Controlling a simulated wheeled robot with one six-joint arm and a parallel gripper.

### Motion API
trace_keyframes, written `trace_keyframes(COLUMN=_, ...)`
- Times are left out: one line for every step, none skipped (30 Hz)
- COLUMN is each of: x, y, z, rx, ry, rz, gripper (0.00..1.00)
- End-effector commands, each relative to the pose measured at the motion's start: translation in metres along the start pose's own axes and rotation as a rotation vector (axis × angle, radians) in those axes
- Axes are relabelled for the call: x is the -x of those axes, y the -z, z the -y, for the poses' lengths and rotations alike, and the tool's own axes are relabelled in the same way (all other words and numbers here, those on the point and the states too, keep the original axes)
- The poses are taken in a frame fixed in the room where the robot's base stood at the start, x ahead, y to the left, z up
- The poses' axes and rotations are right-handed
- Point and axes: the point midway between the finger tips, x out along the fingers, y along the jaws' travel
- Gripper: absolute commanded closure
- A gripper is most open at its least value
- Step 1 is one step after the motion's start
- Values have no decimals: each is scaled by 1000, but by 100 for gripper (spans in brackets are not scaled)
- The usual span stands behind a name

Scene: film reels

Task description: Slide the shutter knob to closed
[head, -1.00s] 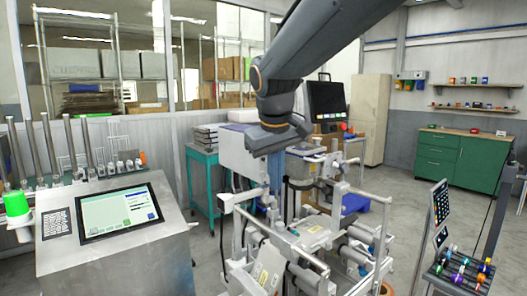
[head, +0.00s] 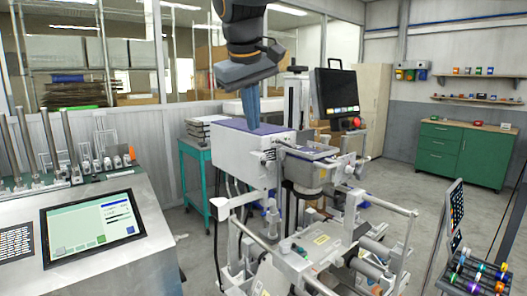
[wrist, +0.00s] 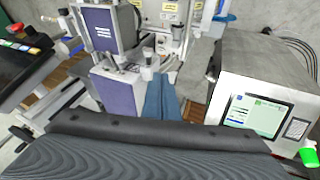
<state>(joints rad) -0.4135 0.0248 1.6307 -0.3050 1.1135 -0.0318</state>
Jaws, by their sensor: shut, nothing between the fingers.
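My gripper (head: 253,124) points down with its blue fingers together and nothing between them. In the head view its tips overlap the purple-topped white housing (head: 232,155) of the film machine; the exact gap cannot be judged. In the wrist view the shut fingers (wrist: 161,84) show at the centre, beside a small pale knob-like part (wrist: 148,72) on the grey and purple machine. I cannot tell for certain whether this part is the shutter knob, nor read a closed mark.
A monitor (head: 336,92) stands behind the machine. A metal console with a touchscreen (head: 92,226) is at the left. A teal cart (head: 197,165) stands behind it. The machine's open frame (head: 385,240) projects forward. A rack of coloured spools (head: 470,275) is at the lower right.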

Motion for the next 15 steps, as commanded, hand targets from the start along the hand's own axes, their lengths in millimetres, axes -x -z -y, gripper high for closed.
trace_keyframes(x=-5, y=0, z=2, rx=3, ry=1, rz=2, gripper=100)
trace_keyframes(x=-8, y=0, z=2, rx=4, ry=2, rz=2, gripper=100)
trace_keyframes(x=-14, y=0, z=3, rx=6, ry=2, rz=3, gripper=100)
trace_keyframes(x=-19, y=0, z=4, rx=7, ry=3, rz=2, gripper=100)
trace_keyframes(x=-24, y=1, z=4, rx=8, ry=3, rz=2, gripper=100)
trace_keyframes(x=-32, y=1, z=5, rx=8, ry=3, rz=2, gripper=100)
trace_keyframes(x=-38, y=0, z=5, rx=9, ry=4, rz=3, gripper=100)
trace_keyframes(x=-44, y=0, z=6, rx=9, ry=4, rz=2, gripper=100)
trace_keyframes(x=-51, y=1, z=6, rx=10, ry=4, rz=2, gripper=100)
trace_keyframes(x=-58, y=1, z=6, rx=10, ry=4, rz=2, gripper=100)
trace_keyframes(x=-64, y=1, z=6, rx=10, ry=4, rz=3, gripper=100)
trace_keyframes(x=-71, y=0, z=6, rx=9, ry=4, rz=2, gripper=100)
trace_keyframes(x=-78, y=1, z=5, rx=9, ry=4, rz=3, gripper=100)
trace_keyframes(x=-83, y=1, z=5, rx=8, ry=4, rz=2, gripper=100)
trace_keyframes(x=-90, y=0, z=5, rx=7, ry=4, rz=2, gripper=100)
